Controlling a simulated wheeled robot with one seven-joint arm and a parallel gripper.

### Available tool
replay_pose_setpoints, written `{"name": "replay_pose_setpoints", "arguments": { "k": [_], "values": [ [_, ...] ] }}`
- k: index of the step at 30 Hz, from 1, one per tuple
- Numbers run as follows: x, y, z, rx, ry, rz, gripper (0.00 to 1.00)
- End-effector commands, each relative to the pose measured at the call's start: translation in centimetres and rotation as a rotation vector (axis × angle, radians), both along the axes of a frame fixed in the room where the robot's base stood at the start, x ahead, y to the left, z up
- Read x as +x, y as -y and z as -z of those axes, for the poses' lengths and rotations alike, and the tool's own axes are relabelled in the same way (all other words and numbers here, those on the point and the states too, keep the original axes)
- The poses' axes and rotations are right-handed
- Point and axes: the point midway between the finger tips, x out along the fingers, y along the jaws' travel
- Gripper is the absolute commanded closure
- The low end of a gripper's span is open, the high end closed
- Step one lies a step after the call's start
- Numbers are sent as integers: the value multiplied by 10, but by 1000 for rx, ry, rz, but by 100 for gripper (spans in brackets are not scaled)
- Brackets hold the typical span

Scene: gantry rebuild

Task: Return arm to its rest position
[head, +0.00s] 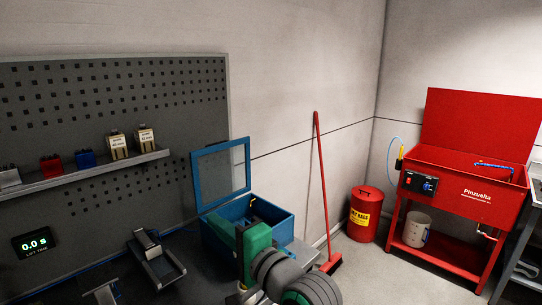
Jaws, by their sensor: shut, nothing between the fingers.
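Green and dark grey rounded links of what looks like my arm (262,262) show at the bottom centre of the head view. They stand in front of the blue box and run out of the picture at the bottom. I cannot make out my gripper in this view. The arm's lower part and its end are hidden or outside the picture.
A blue box (215,233) with its clear lid raised stands behind the arm. A pegboard (150,95) with a loaded shelf (90,172) is at left. A red broom (320,190), red bin (367,212) and red washing station (455,190) stand right, with bare floor before them.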

Motion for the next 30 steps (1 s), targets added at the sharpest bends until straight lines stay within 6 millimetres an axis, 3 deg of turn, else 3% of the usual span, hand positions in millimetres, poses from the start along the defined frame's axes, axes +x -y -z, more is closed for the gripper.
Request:
{"name": "replay_pose_setpoints", "arguments": {
  "k": [11,20,30],
  "values": [
    [8,10,61,4,23,91,100],
    [0,34,157,-60,55,260,100],
    [-46,62,265,-246,84,447,100]
  ]
}}
